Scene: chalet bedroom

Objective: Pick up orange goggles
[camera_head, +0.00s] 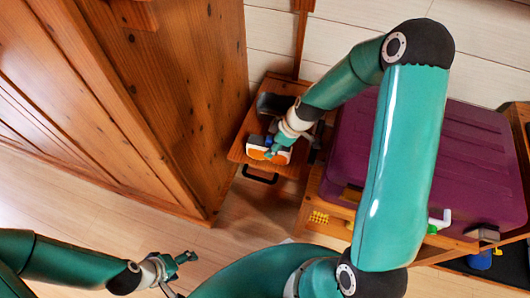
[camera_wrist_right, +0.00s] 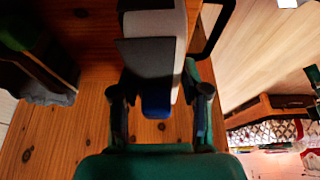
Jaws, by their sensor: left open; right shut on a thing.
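The orange goggles (camera_head: 256,154), with an orange lens and a pale frame, are at the front of a small wooden nightstand (camera_head: 240,145). My right gripper (camera_head: 275,147) reaches down onto them from above and partly covers them. In the right wrist view my right gripper (camera_wrist_right: 160,105) has its fingers on either side of the goggles' grey and white body (camera_wrist_right: 155,55), with a blue part between them. It is shut on them. I cannot tell whether they are clear of the nightstand top. My left gripper (camera_head: 184,259) is open and empty, low over the floor.
A dark object (camera_head: 270,104) sits at the back of the nightstand. A tall wooden cabinet (camera_head: 190,90) stands close on the left. Floor (camera_head: 110,220) is free at front left.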

